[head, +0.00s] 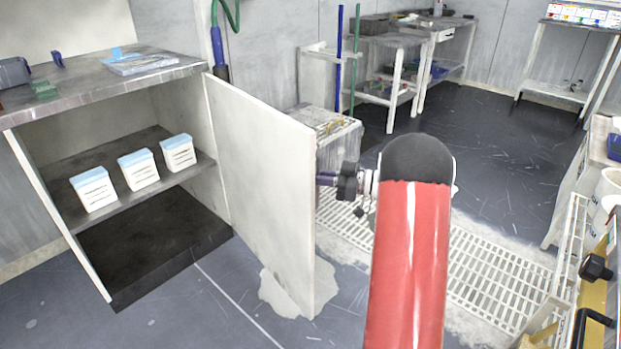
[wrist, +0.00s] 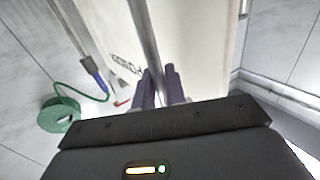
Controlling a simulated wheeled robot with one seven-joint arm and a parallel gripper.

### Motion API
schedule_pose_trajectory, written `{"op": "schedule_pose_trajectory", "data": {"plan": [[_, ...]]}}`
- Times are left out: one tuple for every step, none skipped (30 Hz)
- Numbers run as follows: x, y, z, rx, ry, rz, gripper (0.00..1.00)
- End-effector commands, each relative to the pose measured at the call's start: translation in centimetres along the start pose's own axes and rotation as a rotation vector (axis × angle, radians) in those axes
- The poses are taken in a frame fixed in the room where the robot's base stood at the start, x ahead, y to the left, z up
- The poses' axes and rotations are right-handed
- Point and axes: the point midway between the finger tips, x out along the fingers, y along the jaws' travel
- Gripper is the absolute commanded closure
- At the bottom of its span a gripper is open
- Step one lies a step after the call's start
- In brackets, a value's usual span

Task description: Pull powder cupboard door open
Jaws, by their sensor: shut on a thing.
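The powder cupboard door (head: 262,185) is a white panel standing wide open, hinged at the right side of the cupboard (head: 190,110). In the wrist view the door (wrist: 198,50) carries partly hidden lettering and a grey bar handle (wrist: 145,35). My gripper (wrist: 160,85) has its dark fingers on either side of this handle, shut on it. In the head view my gripper (head: 328,179) is at the door's outer face near its free edge, and the door hides the fingertips. The open cupboard shows a shelf with three white tubs with blue lids (head: 140,168).
A worktop (head: 100,80) tops the cupboard. A small stand (head: 325,130) is behind the door, and a floor grating (head: 490,275) lies to the right. A rack (head: 575,270) stands at the far right. Dark floor in front of the cupboard is clear.

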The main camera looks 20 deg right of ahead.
Motion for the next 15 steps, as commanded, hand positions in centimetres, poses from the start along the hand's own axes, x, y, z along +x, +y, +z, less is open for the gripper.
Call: {"op": "schedule_pose_trajectory", "data": {"plan": [[0.0, 0.17, -0.1, -0.001, 0.001, 0.002, 1.0], [-0.03, 0.22, -0.1, -0.001, 0.001, 0.002, 1.0], [-0.06, 0.26, -0.1, -0.001, 0.001, 0.003, 1.0], [-0.07, 0.29, -0.1, -0.002, 0.002, 0.003, 1.0], [-0.08, 0.3, -0.1, -0.002, 0.002, 0.003, 1.0], [-0.08, 0.31, -0.1, -0.002, 0.002, 0.003, 1.0], [-0.07, 0.31, -0.1, -0.002, 0.002, 0.003, 1.0], [-0.06, 0.31, -0.1, -0.002, 0.002, 0.003, 1.0], [-0.05, 0.31, -0.11, -0.002, 0.002, 0.003, 1.0], [-0.04, 0.31, -0.11, -0.002, 0.002, 0.003, 1.0], [-0.04, 0.31, -0.11, -0.002, 0.002, 0.003, 1.0], [-0.02, 0.31, -0.12, -0.002, 0.002, 0.003, 1.0], [-0.02, 0.31, -0.12, -0.002, 0.002, 0.003, 1.0], [-0.01, 0.31, -0.13, -0.002, 0.002, 0.003, 1.0], [0.0, 0.31, -0.13, -0.002, 0.002, 0.003, 0.84]]}}
